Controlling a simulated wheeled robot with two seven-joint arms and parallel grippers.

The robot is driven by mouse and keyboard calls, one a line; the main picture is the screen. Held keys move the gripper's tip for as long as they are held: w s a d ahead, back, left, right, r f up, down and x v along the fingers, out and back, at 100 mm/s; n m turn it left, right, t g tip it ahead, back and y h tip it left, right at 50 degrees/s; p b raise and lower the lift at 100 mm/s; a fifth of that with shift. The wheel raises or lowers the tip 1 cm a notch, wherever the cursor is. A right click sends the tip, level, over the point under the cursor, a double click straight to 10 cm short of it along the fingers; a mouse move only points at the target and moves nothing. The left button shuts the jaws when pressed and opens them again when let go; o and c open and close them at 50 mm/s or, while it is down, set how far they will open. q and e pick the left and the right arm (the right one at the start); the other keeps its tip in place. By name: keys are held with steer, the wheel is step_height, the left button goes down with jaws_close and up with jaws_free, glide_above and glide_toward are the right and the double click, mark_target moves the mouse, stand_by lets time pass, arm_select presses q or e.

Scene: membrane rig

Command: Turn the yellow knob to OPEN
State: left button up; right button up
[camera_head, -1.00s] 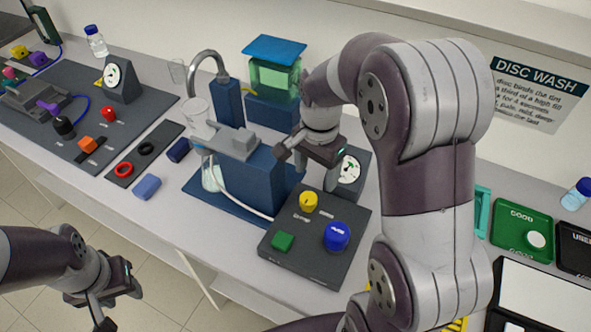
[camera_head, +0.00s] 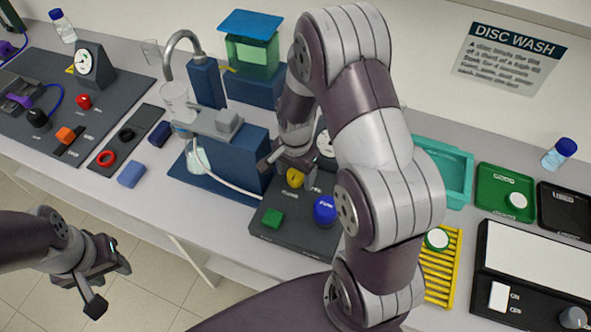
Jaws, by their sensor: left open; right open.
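The knob's label is too small to read. My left gripper (camera_head: 108,286) is open and empty in front of the bench.
A blue pump block with tubing (camera_head: 245,155) stands left of the panel. A round gauge (camera_head: 325,145) is close behind my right gripper. A blue block (camera_head: 132,174) lies on the bench. Green (camera_head: 488,190) and black (camera_head: 570,200) trays and a yellow rack (camera_head: 440,265) are at right.

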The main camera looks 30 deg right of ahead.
steer(key=shift+w, duration=0.15)
steer(key=c, duration=1.1)
steer(key=shift+o, duration=0.2)
steer(key=shift+n, duration=0.3)
steer(key=n+p, duration=0.1)
steer(key=n, duration=0.2)
steer(key=n+p, duration=0.1)
steer(key=n, duration=0.4)
steer(key=shift+n, duration=0.3)
steer(key=n, duration=0.4)
steer(key=shift+d+r+p, duration=0.1)
steer(key=shift+p, duration=0.3)
steer(key=n, duration=0.4)
steer(key=shift+n+p, duration=0.3)
steer(key=shift+n, duration=0.2)
